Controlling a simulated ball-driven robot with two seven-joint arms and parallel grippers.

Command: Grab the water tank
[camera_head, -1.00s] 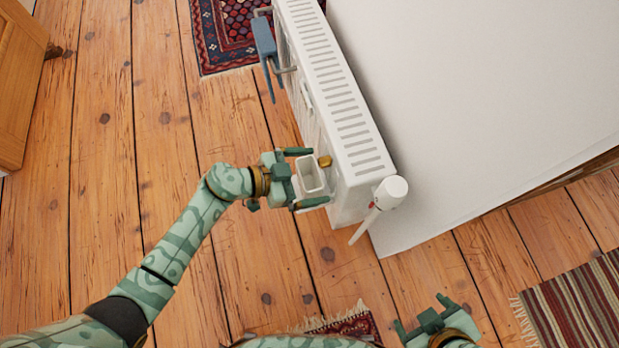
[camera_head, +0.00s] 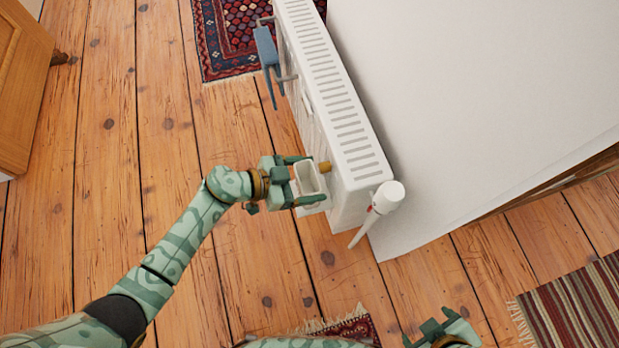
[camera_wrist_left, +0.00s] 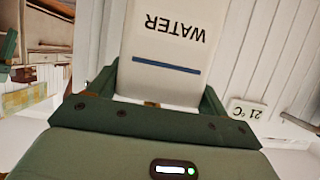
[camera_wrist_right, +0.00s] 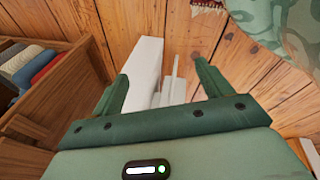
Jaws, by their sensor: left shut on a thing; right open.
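The water tank (camera_head: 308,181) is a small white open-topped container at the near end of the radiator's front face, in the head view. In the left wrist view the tank (camera_wrist_left: 168,45) shows the word WATER upside down and a blue line. My left gripper (camera_head: 302,180) is shut on the tank, with a finger on each side of it. My right gripper (camera_head: 439,322) is open and empty at the bottom of the head view; its fingers also show in the right wrist view (camera_wrist_right: 163,88).
The white radiator (camera_head: 340,110) stands beside a white wall-like surface (camera_head: 470,100). A white valve (camera_head: 388,196) is at its near end and a blue-grey holder (camera_head: 267,50) hangs farther along. A striped rug (camera_head: 580,305) lies at right. Plank floor at left is clear.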

